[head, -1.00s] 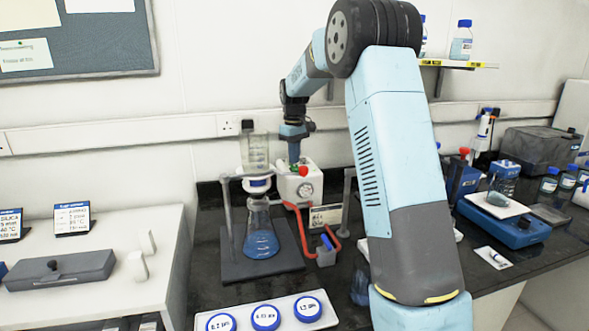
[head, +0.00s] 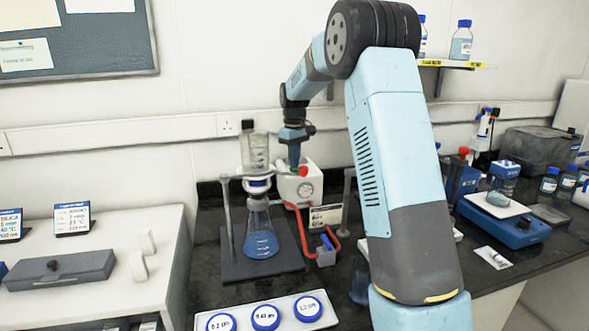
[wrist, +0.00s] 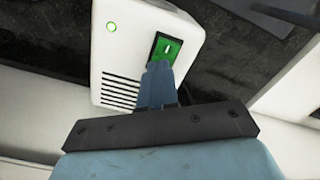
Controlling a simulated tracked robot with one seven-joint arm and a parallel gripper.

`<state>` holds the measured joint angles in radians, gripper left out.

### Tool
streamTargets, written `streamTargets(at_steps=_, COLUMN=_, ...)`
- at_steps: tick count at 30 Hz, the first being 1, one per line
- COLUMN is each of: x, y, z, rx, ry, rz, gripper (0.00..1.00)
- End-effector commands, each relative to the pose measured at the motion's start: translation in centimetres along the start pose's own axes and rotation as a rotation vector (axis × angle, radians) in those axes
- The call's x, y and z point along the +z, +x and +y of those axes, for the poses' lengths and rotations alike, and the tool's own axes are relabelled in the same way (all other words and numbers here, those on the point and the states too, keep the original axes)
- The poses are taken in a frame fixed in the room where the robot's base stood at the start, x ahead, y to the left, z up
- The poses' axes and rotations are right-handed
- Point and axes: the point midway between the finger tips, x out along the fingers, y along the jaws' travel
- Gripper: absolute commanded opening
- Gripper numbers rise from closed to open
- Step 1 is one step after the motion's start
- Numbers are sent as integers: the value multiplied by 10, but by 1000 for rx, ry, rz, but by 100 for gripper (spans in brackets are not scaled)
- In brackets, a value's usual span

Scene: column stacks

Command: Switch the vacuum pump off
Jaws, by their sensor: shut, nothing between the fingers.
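The vacuum pump (head: 306,187) is a white box with a round gauge and a red knob. It stands on the dark bench behind the filter flask (head: 261,240). In the wrist view the white pump (wrist: 128,62) shows a vented face, a lit green lamp (wrist: 111,26) and a green rocker switch (wrist: 167,47) in a dark frame. My gripper (wrist: 160,67) is shut and empty, its tips at the lower edge of the switch. I cannot tell whether they touch it. In the head view my gripper (head: 294,162) is above the pump, its tips partly hidden.
The filter funnel (head: 256,155) stands on the flask, close in front left of my gripper. A red hose (head: 303,235) runs from the pump area. A tray with blue-lidded jars (head: 266,317) lies in front. A balance (head: 518,228) is at the right.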

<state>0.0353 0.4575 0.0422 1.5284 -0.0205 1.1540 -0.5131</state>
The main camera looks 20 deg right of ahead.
Motion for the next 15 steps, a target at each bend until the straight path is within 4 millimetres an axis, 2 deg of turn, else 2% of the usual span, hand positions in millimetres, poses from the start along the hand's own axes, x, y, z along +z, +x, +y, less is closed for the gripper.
streamTargets(at_steps=5, x=0, y=0, z=0, rx=-2, ry=0, rz=-3, gripper=0)
streamTargets(at_steps=15, x=0, y=-21, z=0, rx=-1, ry=0, rz=-2, gripper=0)
